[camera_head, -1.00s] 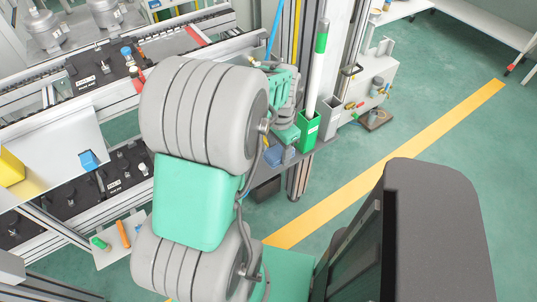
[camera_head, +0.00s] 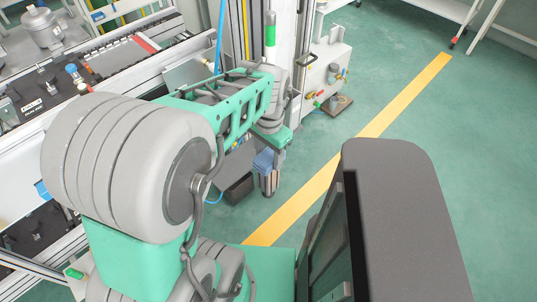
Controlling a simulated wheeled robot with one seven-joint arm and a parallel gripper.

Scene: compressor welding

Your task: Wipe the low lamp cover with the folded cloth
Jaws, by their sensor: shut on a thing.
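My gripper (camera_head: 269,184) is at the end of my arm, pointing down beside the machine's upright post. A blue folded cloth (camera_head: 263,161) shows at its fingers, and the gripper is shut on it. My arm partly hides the wrist, and the fingertips are small in view. I cannot tell which part is the low lamp cover.
A grey shelf (camera_head: 236,158) and a dark box (camera_head: 238,189) lie left of the gripper. A white machine unit with valves (camera_head: 325,75) stands to the right. The conveyor (camera_head: 110,60) is at the left. Green floor with a yellow line (camera_head: 375,125) is open at right.

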